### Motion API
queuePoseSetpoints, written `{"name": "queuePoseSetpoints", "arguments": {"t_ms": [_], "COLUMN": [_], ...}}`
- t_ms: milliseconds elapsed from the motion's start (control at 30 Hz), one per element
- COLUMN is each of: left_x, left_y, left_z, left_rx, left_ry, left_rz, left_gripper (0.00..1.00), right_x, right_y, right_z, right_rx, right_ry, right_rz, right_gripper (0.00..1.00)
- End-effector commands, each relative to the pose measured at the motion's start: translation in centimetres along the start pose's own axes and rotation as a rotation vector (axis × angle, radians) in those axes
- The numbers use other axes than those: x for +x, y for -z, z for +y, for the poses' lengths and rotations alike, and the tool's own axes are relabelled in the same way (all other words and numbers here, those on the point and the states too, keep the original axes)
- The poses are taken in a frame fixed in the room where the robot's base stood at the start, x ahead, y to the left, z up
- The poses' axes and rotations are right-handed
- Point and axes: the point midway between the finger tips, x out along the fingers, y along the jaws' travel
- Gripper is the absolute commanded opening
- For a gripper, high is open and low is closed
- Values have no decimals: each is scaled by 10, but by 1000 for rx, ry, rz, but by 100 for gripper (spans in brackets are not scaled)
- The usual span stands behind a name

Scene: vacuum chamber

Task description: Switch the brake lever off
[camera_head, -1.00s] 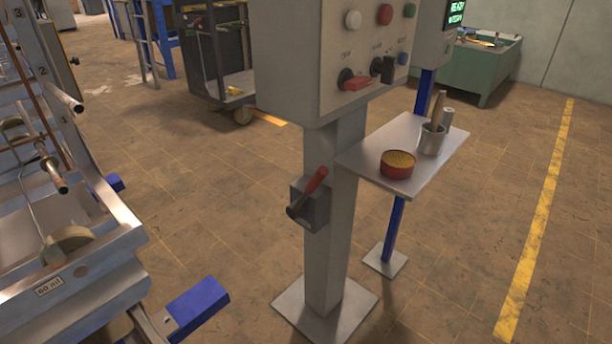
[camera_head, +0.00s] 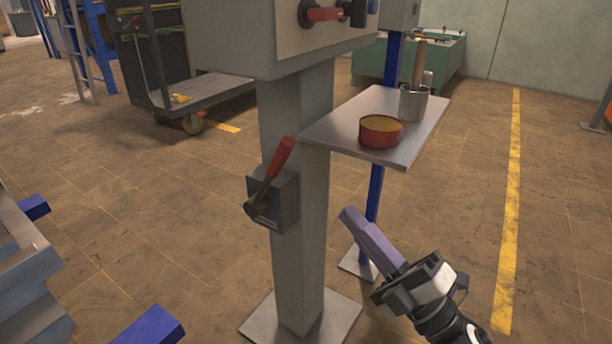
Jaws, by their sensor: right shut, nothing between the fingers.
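The brake lever (camera_head: 279,160) has a red grip and a dark lower end, on a small grey box (camera_head: 284,205) fixed to the grey pedestal post (camera_head: 306,120). The lever is tilted, with its red end up and to the right. My right gripper (camera_head: 352,217) comes in from the lower right, with purple fingers shut and empty. Its tips are right of the post and lower than the lever, apart from it in the picture. My left gripper is not in view.
A small shelf (camera_head: 345,137) right of the post carries a red tin (camera_head: 380,131) and a metal cup (camera_head: 413,103) with tools. The control box (camera_head: 235,45) overhangs the lever. Metal framework (camera_head: 25,285) stands at the lower left.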

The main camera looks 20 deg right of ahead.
Motion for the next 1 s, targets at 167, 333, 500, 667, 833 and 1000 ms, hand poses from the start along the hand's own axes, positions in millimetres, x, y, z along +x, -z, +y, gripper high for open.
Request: {"name": "queuePoseSetpoints", "arguments": {"t_ms": [167,333,500,667,833,1000], "left_x": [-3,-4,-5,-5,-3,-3], "left_y": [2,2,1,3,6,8], "left_z": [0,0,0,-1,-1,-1], "left_rx": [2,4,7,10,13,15], "left_ry": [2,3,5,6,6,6], "left_rz": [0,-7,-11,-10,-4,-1], "left_gripper": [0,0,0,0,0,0], "right_x": [35,72,104,123,130,131], "right_y": [1,0,0,0,0,0], "right_z": [3,3,2,1,1,0], "right_rx": [2,2,6,6,7,8], "right_ry": [-4,-3,-1,1,1,1], "right_rz": [2,0,-1,-3,-3,-3], "right_gripper": [0,0,0,0,0,0]}}
